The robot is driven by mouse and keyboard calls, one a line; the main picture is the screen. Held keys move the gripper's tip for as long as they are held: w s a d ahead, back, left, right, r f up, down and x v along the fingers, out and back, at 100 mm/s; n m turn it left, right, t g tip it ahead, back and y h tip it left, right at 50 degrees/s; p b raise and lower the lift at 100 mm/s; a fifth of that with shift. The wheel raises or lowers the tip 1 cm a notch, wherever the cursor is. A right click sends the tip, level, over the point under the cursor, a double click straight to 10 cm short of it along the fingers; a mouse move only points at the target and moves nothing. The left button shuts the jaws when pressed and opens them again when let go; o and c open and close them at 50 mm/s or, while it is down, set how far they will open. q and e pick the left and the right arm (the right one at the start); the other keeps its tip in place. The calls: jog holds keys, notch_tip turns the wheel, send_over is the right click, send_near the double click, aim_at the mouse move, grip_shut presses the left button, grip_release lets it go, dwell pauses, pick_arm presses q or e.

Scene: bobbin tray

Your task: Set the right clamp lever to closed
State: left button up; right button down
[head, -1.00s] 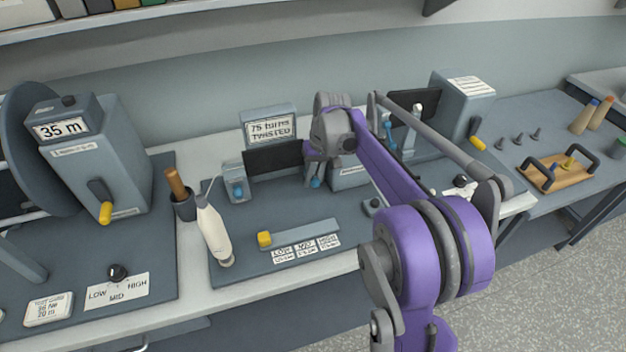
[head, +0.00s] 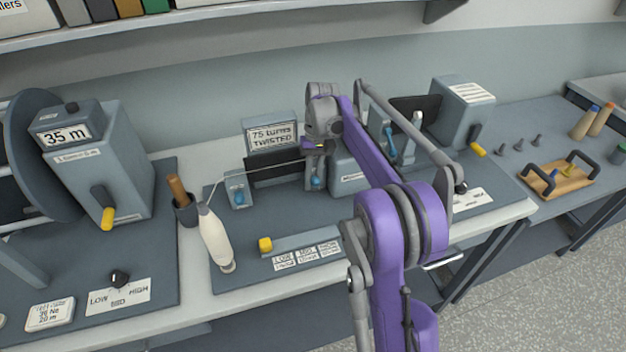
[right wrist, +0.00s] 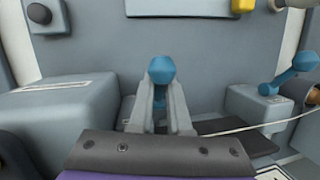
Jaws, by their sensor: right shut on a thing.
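My right gripper (head: 316,150) reaches down from above at the right clamp, beside the dark panel on the middle mat. In the right wrist view its fingers (right wrist: 161,105) are shut on the right clamp lever (right wrist: 161,70), whose blue rounded end shows between and beyond the fingertips. The lever's blue part also shows in the head view (head: 316,183), just below the gripper. The clamp's base is mostly hidden by the gripper. The left clamp (head: 238,188) has a similar blue lever (right wrist: 290,70). My left gripper is not in view.
A grey box (right wrist: 55,115) stands close beside the gripper. A yellow-ended slider (head: 265,244) lies in front. More clamps (head: 390,145) stand farther right.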

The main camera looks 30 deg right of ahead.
jog(key=c, duration=0.9)
grip_release()
jog(key=shift+o, duration=0.2)
jog(key=shift+r, duration=0.2)
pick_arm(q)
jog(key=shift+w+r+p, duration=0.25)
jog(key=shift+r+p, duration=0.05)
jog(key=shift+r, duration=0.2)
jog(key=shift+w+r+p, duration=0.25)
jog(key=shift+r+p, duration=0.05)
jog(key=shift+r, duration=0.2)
pick_arm(e)
jog(key=v, duration=1)
jog(key=shift+r, duration=0.25)
jog(key=shift+d, duration=0.1)
jog(key=s+a+n+t+h, duration=0.2)
jog(key=s+a+t, duration=0.1)
jog(key=s+a, duration=0.7)
jog(key=s+a+f+n+t, duration=0.2)
jog(key=s+a+f+t, duration=0.3)
jog(key=s+f, duration=0.8)
jog(key=s+a, duration=0.1)
jog(key=a, duration=0.1)
jog(key=shift+s+a+h, duration=0.25)
jog(key=shift+a+h, duration=0.05)
jog(key=shift+a, duration=0.05)
